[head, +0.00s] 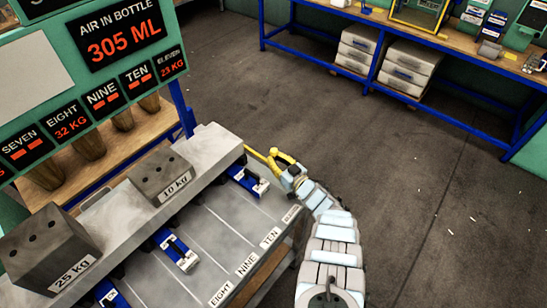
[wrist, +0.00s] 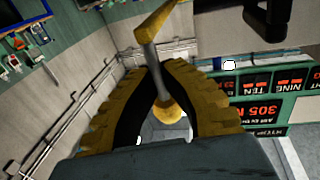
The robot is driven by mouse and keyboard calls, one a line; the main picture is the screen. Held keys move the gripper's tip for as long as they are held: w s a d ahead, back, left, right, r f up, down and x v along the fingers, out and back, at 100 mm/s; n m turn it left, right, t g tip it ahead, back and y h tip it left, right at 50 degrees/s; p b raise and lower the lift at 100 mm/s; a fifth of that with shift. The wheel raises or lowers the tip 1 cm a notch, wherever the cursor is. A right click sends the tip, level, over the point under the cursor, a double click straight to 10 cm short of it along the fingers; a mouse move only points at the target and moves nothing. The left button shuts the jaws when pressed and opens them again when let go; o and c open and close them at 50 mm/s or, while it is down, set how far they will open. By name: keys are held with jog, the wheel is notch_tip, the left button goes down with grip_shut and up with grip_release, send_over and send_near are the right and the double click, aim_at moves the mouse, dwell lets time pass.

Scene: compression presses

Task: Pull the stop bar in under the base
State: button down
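The stop bar, a yellow bar (head: 256,155), sticks out past the right end of the grey base (head: 222,143). In the wrist view its yellow arm (wrist: 160,25) joins a grey rod with a yellow ball end, which lies between my fingers. My gripper (head: 278,160) is beside the press's right end, its yellow fingers at the bar. In the wrist view, the fingertips of my gripper (wrist: 157,70) close in on both sides of the grey rod and appear to touch it. The bar's inner end is hidden.
Weights marked 25 kg (head: 48,245) and 10 kg (head: 161,177) stand on the base. Blue-and-white clamps (head: 176,250) sit along its front, over a plate labelled EIGHT, NINE, TEN. A blue-framed bench (head: 400,45) stands behind. The floor on the right is clear.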

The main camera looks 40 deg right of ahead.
jog(key=s+p, duration=0.1)
jog(key=s, duration=0.1)
jog(key=s+d, duration=0.1)
jog(key=s, duration=0.1)
jog(key=shift+s+p, duration=0.35)
jog(key=c, duration=1.1)
grip_release()
jog(key=shift+c, duration=0.2)
jog(key=s, duration=1.2)
jog(key=shift+a, duration=0.25)
